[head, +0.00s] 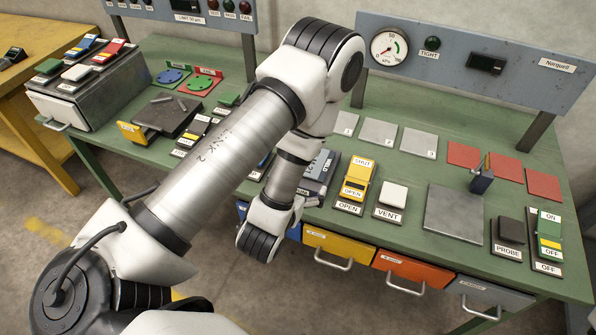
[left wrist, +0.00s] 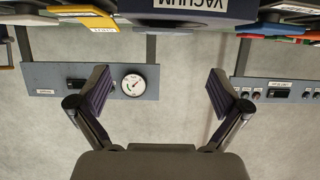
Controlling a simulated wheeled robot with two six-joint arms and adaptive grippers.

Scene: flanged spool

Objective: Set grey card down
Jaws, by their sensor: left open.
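Three grey cards lie flat in a row on the green bench in the head view: the left one (head: 345,123), the middle one (head: 378,132) and the right one (head: 418,142). They lie apart from one another, and their small labels face up. My left gripper is open in the left wrist view (left wrist: 158,88), with nothing between its dark ribbed fingers. In the head view its fingers are mostly hidden by my left arm and wrist. No grey card shows in the left wrist view. My right gripper is not in view.
Red cards (head: 503,164) lie right of the grey ones. A larger grey plate (head: 453,216) lies in front, with a small dark block (head: 482,180) at its back corner. Yellow OPEN/SHUT (head: 358,178) and white VENT (head: 393,196) switches stand nearer. A gauge panel (head: 465,60) stands behind.

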